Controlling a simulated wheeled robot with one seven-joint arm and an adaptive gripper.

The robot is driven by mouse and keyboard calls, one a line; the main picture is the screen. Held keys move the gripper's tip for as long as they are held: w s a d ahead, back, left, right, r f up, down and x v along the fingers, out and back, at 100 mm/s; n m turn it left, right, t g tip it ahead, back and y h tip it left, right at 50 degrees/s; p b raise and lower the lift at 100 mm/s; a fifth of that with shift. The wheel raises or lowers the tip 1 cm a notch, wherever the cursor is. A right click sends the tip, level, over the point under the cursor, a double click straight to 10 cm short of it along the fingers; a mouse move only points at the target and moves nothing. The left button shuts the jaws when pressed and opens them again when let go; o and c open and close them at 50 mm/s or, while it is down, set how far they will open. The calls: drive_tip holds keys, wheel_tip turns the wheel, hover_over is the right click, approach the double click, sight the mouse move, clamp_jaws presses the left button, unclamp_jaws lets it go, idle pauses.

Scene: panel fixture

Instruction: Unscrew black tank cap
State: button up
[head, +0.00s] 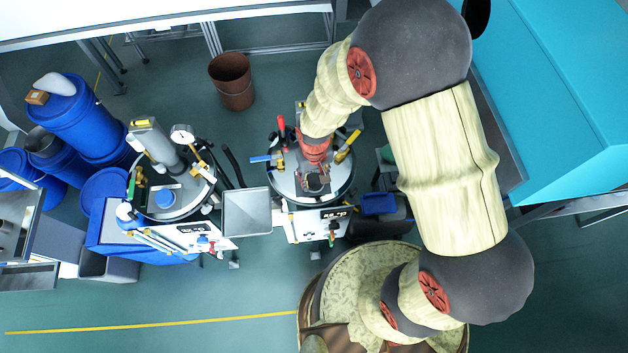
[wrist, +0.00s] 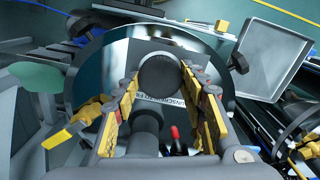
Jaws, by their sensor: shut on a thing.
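The black tank cap (wrist: 160,74) shows in the wrist view as a round dark knob on top of the tank. My gripper (wrist: 158,82) is shut on it, with one finger on each side of the cap. Part of a label with lettering shows beside the cap. In the head view my gripper (head: 314,180) is over the round metal tank (head: 284,190) at the centre, and my wrist hides the cap there.
Valves with a blue handle (head: 262,158), a red handle (head: 281,126) and a yellow handle (head: 352,140) stand around the tank top. A grey tray (head: 246,211) is at its left. A second tank with a blue cap (head: 166,197) stands further left.

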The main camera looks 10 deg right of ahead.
drive_tip(key=n, duration=0.3)
drive_tip(key=shift+n, duration=0.3)
drive_tip(key=shift+n, duration=1.5)
drive_tip(key=shift+s, duration=0.1)
drive_tip(key=n, duration=0.3)
drive_tip(key=shift+n, duration=0.3)
drive_tip(key=shift+f+n, duration=0.1)
drive_tip(key=shift+n, duration=1.6)
